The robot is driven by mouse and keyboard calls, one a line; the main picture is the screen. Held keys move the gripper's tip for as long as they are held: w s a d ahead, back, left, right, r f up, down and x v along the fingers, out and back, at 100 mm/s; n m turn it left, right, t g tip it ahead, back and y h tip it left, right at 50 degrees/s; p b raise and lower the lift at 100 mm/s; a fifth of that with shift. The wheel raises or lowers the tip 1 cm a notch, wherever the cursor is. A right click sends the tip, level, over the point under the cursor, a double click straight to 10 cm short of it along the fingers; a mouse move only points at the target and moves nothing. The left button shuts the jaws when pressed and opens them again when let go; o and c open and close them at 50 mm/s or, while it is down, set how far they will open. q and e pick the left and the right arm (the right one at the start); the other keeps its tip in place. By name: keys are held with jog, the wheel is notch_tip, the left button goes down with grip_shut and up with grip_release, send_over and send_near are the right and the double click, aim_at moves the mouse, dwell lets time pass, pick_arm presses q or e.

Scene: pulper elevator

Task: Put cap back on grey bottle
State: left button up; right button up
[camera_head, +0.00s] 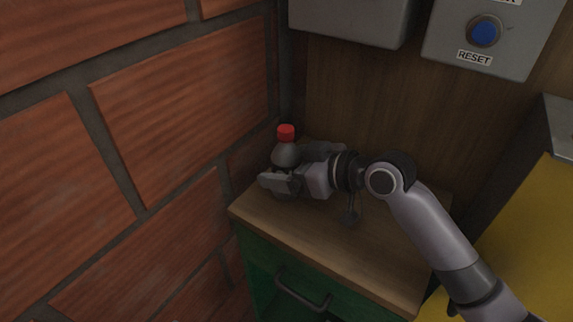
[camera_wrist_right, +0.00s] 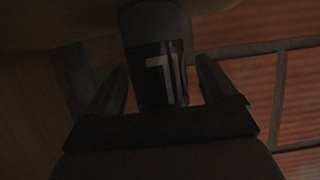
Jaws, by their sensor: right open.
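A grey bottle (camera_head: 286,154) stands upright at the back left corner of the wooden cabinet top, close to the brick wall. A red cap (camera_head: 286,132) sits at the top of its neck; I cannot tell whether it is fastened. My right gripper (camera_head: 282,175) is open, with its fingers around the bottle's body and hiding its lower part. In the right wrist view the dark bottle (camera_wrist_right: 155,62), with a pale mark on its label, lies between the two spread fingers, with gaps showing beside it. My left gripper is not in view.
The wooden cabinet top (camera_head: 330,250) is bare in front of my right arm. Below it is a green drawer with a handle (camera_head: 300,293). The brick wall (camera_head: 170,110) is close on the left. A grey box with a blue reset button (camera_head: 484,32) hangs above.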

jog(key=p+v, duration=0.3)
jog(key=v, duration=0.3)
jog(key=shift+s+d+r+p, duration=0.2)
jog(key=shift+d+r+p, duration=0.05)
jog(key=shift+r+p, duration=0.1)
jog(key=shift+s+d+r, duration=0.1)
jog(key=shift+s+d, duration=0.15)
jog(key=shift+d, duration=0.05)
